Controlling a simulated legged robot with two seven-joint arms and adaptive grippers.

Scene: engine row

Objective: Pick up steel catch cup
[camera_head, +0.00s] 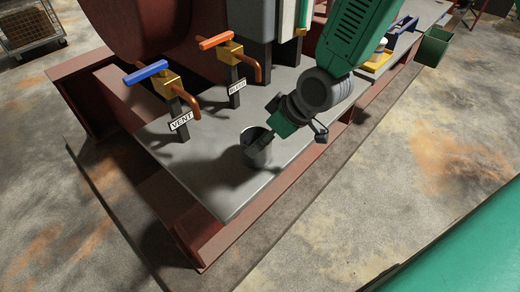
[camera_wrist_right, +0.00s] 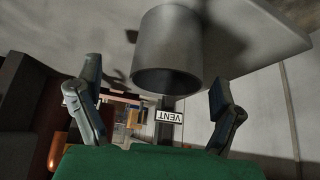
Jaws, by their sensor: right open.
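The steel catch cup (camera_head: 256,150) stands upright on the grey metal deck below the two valves. My right gripper (camera_head: 290,136) comes in from the upper right, close beside the cup, and part of it covers the cup's rim in the head view. In the right wrist view, the cup (camera_wrist_right: 168,58) is at top centre with its open mouth showing, seen upside down. The two fingers of the right gripper (camera_wrist_right: 155,75) are spread wide on either side of the cup's rim end, apart from it. My left gripper is not in view.
A blue-handled valve (camera_head: 146,72) with a VENT tag (camera_head: 181,121) and an orange-handled valve (camera_head: 215,40) with a second tag (camera_head: 237,86) stand behind the cup. A green bin (camera_head: 432,47) is at upper right. The deck's near corner (camera_head: 222,205) is bare.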

